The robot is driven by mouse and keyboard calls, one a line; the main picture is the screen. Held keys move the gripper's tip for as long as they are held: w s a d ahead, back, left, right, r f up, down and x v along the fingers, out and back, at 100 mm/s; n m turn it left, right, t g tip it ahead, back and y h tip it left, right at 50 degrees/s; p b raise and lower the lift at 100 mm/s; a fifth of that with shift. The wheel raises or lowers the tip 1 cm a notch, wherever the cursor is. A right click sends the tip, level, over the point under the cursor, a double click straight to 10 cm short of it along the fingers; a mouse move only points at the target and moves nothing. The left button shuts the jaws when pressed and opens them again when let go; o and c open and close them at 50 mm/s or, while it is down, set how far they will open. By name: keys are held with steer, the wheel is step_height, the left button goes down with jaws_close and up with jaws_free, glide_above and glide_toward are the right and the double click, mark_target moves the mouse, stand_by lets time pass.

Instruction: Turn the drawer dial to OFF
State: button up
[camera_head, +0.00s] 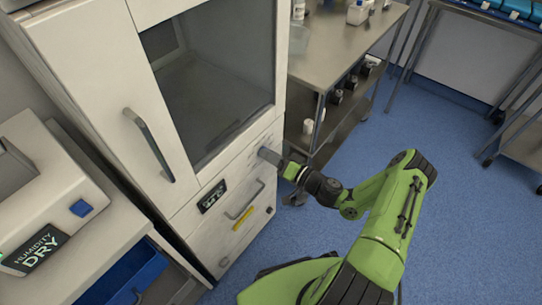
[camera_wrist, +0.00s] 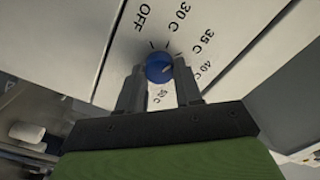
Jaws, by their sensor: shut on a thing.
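The blue drawer dial (camera_wrist: 158,66) sits on the white panel in the wrist view. The printed marks OFF, 30 C, 35 C, 40 C and 50 C lie around it, with OFF at upper left. My gripper (camera_wrist: 159,84) is shut on the dial, one finger on each side. I cannot tell clearly which mark the dial points to. In the head view my gripper (camera_head: 271,157) reaches the front of the white cabinet (camera_head: 188,206) below its glass door, and the dial is hidden there.
A drawer handle (camera_head: 245,200) and a black display (camera_head: 212,197) are below my gripper. A tall door handle (camera_head: 149,144) sticks out at left. A metal table (camera_head: 345,40) with a lower shelf stands right of the cabinet. Blue floor (camera_head: 440,140) is open at right.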

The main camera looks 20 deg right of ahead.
steer(key=n+b, duration=0.3)
steer(key=n, duration=1)
steer(key=shift+s+a+f+n, duration=0.1)
steer(key=shift+n, duration=0.2)
stand_by(0.4)
steer(key=o, duration=1)
steer(key=shift+o, duration=0.2)
steer(key=p+v, duration=0.3)
steer(key=v, duration=1.2)
steer(key=shift+s+d, duration=0.25)
steer(key=shift+s, duration=0.05)
